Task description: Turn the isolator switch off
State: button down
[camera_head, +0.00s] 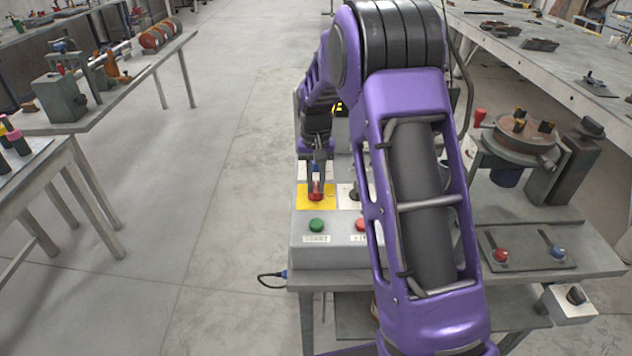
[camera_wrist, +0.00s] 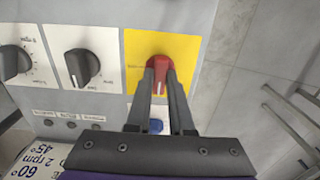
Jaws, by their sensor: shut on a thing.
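The isolator switch is a red rotary knob (camera_wrist: 157,72) on a yellow plate (camera_wrist: 188,50), on the grey control box. In the head view the red knob (camera_head: 315,193) sits on the yellow plate (camera_head: 303,197) at the upper left of the box. My gripper (camera_wrist: 160,80) is shut on the red knob, with a dark finger on each side of it. In the head view my gripper (camera_head: 316,182) comes down onto the knob from above. The fingers hide part of the knob and plate, and I cannot read the knob's markings.
Two black knobs on white plates, one (camera_wrist: 82,66) close beside the yellow plate, share the panel. My arm covers much of the bench. A turntable device (camera_head: 520,135) stands at right.

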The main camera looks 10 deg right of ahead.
aim_at(316, 186)
dwell(0.4)
jog(key=c, duration=0.8)
grip_release()
notch_tip(316, 186, up, 18)
jog(key=p, duration=0.1)
jog(key=shift+f, duration=0.25)
